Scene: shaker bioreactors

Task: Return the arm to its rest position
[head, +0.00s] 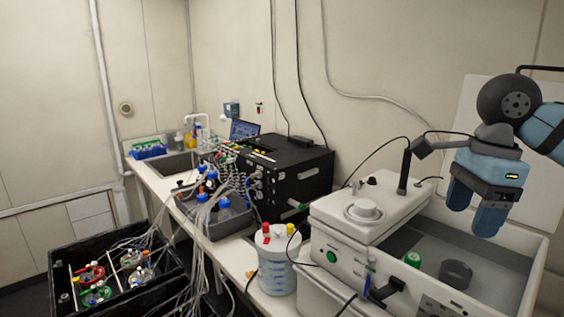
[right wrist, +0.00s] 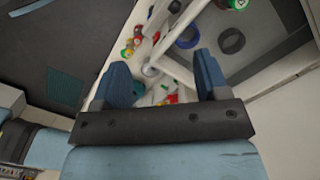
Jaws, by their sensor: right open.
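My right arm comes in from the right edge of the head view. My right gripper (head: 474,214) hangs over the open basin of the white bath unit (head: 340,236), fingers pointing down and apart from anything below. It is open and empty. In the right wrist view its two blue fingers (right wrist: 165,80) stand apart with nothing between them but the scene beyond. My left gripper is not in the head view.
A white container (head: 276,262) with red and yellow caps stands beside the unit. A black box (head: 285,170) and tubed bottles are further left. A black tray (head: 120,275) holds several vessels.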

